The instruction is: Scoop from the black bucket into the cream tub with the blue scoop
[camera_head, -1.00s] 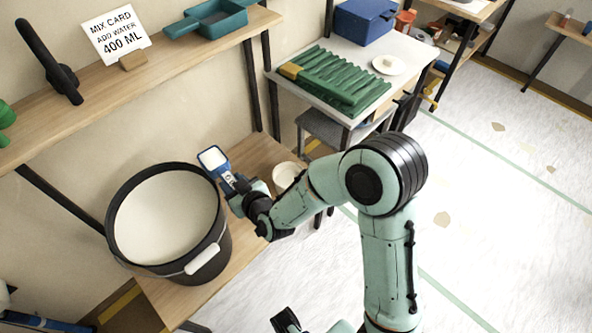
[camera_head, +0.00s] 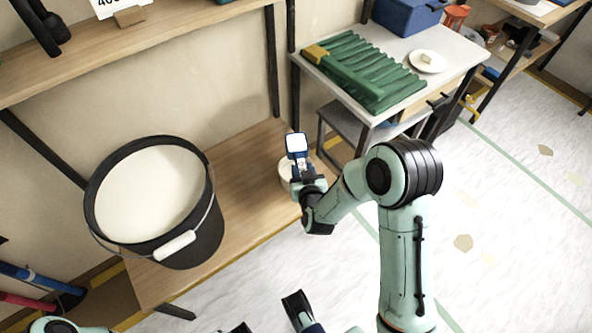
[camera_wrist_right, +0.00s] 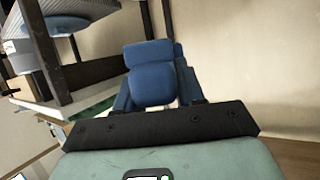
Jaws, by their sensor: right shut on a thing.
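The black bucket (camera_head: 190,250) stands on the wooden bench at left, filled with pale cream material (camera_head: 150,190). My right gripper (camera_head: 304,180) is shut on the blue scoop (camera_head: 299,153), whose head holds white material and points toward the wall. The right wrist view shows the scoop's blue back (camera_wrist_right: 150,75) ahead of the gripper. The cream tub (camera_head: 284,172) is on the bench, partly hidden behind the scoop and gripper. The scoop appears near or above its right side; the exact height is unclear. My left gripper (camera_head: 268,318) is partly in view at the bottom edge, fingers apart and empty.
A shelf (camera_head: 150,40) runs above the bucket. A white table (camera_head: 400,95) with a green ridged sheet (camera_head: 360,70), a plate (camera_head: 427,61) and a blue box (camera_head: 408,14) stands beyond the tub. Bare bench (camera_head: 240,180) lies between bucket and tub.

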